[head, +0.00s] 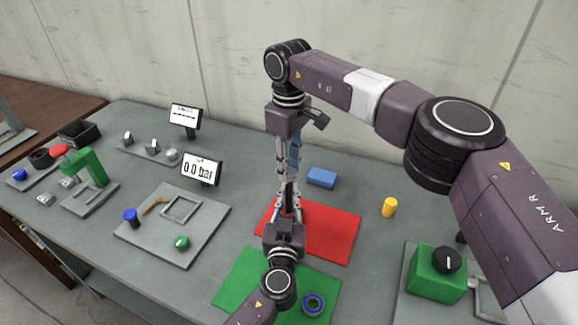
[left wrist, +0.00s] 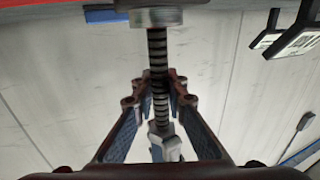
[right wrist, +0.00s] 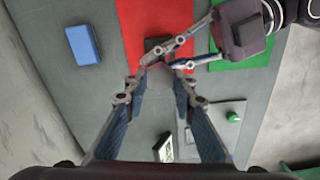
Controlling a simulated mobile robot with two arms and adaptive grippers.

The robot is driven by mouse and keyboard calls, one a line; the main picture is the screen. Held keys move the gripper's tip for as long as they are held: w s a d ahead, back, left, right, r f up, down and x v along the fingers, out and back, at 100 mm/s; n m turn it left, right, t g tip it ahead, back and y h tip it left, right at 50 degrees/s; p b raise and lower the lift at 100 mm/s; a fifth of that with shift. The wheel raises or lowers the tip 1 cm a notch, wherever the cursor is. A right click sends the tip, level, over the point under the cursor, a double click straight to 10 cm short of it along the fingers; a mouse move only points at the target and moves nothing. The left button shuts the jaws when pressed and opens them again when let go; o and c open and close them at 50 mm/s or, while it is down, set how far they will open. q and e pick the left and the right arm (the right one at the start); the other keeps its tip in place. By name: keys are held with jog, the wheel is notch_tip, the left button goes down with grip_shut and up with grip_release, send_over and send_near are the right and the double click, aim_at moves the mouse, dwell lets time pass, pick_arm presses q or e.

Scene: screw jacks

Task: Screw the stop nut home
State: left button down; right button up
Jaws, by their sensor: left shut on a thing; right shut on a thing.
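The screw jack stands on a red mat (head: 335,235). Its dark threaded spindle (left wrist: 157,45) rises from a grey round body (left wrist: 155,17) in the left wrist view, where the scene looks upside down. My left gripper (head: 289,204) comes in low from the front, its fingers closed around the spindle. My right gripper (head: 288,168) points down from above, over the spindle's upper end. A grey piece that looks like the stop nut (left wrist: 165,145) sits at the spindle's end; it also shows between my right fingertips in the right wrist view (right wrist: 165,78). The fingers partly hide it.
A blue block (head: 321,177) and a yellow cylinder (head: 389,207) lie to the right. Left are a pressure display (head: 202,168) and a green press (head: 86,165). A green box with a black knob (head: 434,280) stands front right.

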jog(key=shift+w+r, duration=0.1)
jog(key=o, duration=1)
jog(key=shift+o, duration=0.2)
jog(key=shift+r, duration=2.2)
